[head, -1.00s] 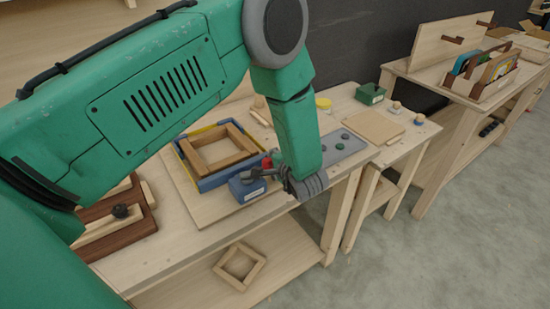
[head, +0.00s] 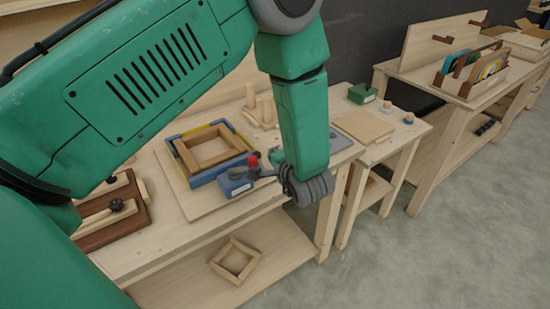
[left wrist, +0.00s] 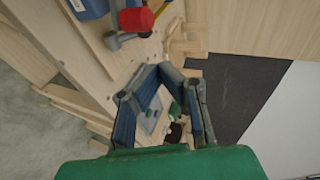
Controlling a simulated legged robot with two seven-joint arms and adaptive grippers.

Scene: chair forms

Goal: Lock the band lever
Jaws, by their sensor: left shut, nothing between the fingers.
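A wooden frame (head: 213,150) lies on a board with a blue and yellow band (head: 222,170) around it. A blue block (head: 237,184) with a pale label sits at the band's near corner. A red-tipped lever (head: 253,161) is beside the block; its exact angle is hard to tell. In the left wrist view the red tip (left wrist: 137,18), a grey lever part (left wrist: 122,40) and the blue block (left wrist: 90,8) show at the top left. My left gripper (head: 272,172) is shut and empty, just right of the lever; its fingers (left wrist: 172,80) also show in the wrist view. Contact is unclear.
A brown fixture with dark knobs (head: 112,208) lies at the left of the bench. Wooden pegs (head: 262,108) stand behind the frame. A green box (head: 362,93) and a flat board (head: 364,126) are to the right. A small wooden frame (head: 236,260) lies on the lower shelf.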

